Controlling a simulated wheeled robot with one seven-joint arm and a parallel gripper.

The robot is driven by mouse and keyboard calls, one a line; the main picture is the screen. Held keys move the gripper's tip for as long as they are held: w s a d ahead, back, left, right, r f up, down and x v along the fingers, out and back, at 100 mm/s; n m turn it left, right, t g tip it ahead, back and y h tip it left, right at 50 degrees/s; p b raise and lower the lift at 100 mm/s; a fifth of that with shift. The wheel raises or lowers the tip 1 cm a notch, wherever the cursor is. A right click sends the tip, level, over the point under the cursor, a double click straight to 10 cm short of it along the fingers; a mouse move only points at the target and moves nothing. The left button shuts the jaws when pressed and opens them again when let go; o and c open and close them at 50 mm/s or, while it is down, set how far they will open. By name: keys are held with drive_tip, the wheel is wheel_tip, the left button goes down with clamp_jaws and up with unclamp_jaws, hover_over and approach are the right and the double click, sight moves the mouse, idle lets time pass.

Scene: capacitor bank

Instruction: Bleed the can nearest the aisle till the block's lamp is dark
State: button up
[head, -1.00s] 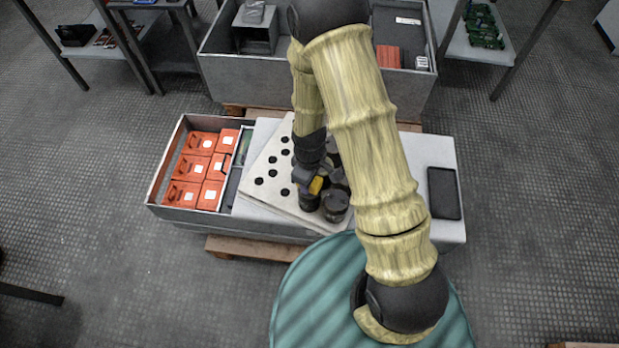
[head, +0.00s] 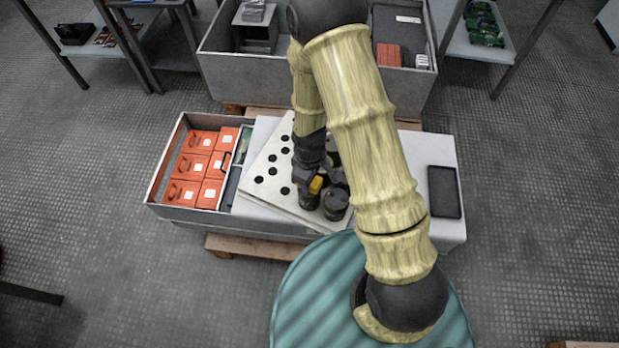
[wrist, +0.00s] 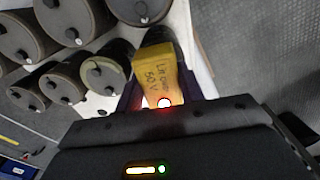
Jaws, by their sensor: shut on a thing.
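My gripper (head: 314,182) is shut on a yellow block (wrist: 158,75) marked "Lit over 50 V". The block's lamp (wrist: 165,103) glows red with a white centre. In the head view the block (head: 316,185) sits at the cluster of dark cans. One dark can (head: 308,201) is just below the gripper, and its side (wrist: 160,38) shows behind the block in the wrist view. Whether the block touches its terminals is hidden. Another can (head: 336,204) stands to its right at the front. Several more cans are partly hidden by my arm.
A bin (head: 152,190) of orange boxes is at left, and a black tray (head: 444,192) at right. A large grey crate (head: 225,75) stands behind. Floor on both sides is clear.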

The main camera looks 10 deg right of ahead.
drive_tip(key=o, duration=1.1)
drive_tip(key=shift+o, duration=0.2)
wheel_tip(320, 180, up, 17)
drive_tip(key=p, duration=0.4)
drive_tip(key=shift+r, duration=0.2)
